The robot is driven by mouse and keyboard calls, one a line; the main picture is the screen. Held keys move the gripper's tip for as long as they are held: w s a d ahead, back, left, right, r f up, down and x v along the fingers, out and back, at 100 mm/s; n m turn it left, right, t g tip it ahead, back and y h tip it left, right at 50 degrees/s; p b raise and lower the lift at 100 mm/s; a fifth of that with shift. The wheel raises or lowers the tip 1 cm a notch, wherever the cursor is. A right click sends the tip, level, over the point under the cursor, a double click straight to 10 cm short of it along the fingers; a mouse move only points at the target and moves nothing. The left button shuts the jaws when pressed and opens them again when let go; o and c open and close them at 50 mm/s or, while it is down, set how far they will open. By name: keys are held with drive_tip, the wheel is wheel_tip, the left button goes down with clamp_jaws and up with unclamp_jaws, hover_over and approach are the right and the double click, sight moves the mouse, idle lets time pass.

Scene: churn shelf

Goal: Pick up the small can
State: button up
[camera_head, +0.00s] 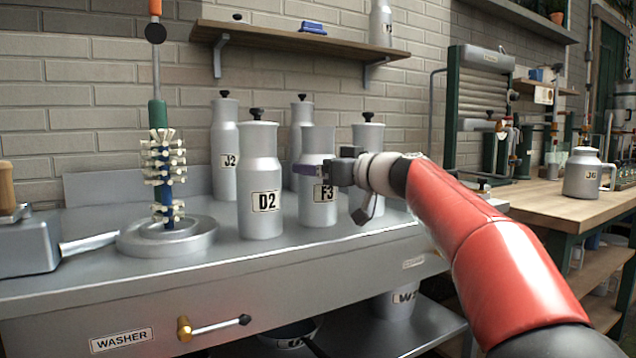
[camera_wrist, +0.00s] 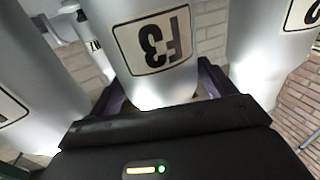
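The silver can marked F3 (camera_head: 317,205) stands upright on the steel washer counter, between D2 and another can. It has no black knob showing and is a little shorter than D2. My gripper (camera_head: 318,171) is at its upper body, just above the label, with a purple finger across its front. In the wrist view, F3 (camera_wrist: 160,75) appears upside down between the two purple fingers of my gripper (camera_wrist: 162,92). Small gaps show beside the can, so the fingers look open around it. Any contact is hard to tell. F3's far side is hidden.
Close by stand D2 (camera_head: 260,195), J2 (camera_head: 225,150) and a can behind my gripper (camera_head: 368,137). A brush stand (camera_head: 165,237) is at left. A wall shelf (camera_head: 300,40) hangs above. A short handled can, J6 (camera_head: 582,175), stands on the wooden bench at right.

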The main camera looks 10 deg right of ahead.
drive_tip(key=c, duration=0.8)
drive_tip(key=shift+o, duration=0.2)
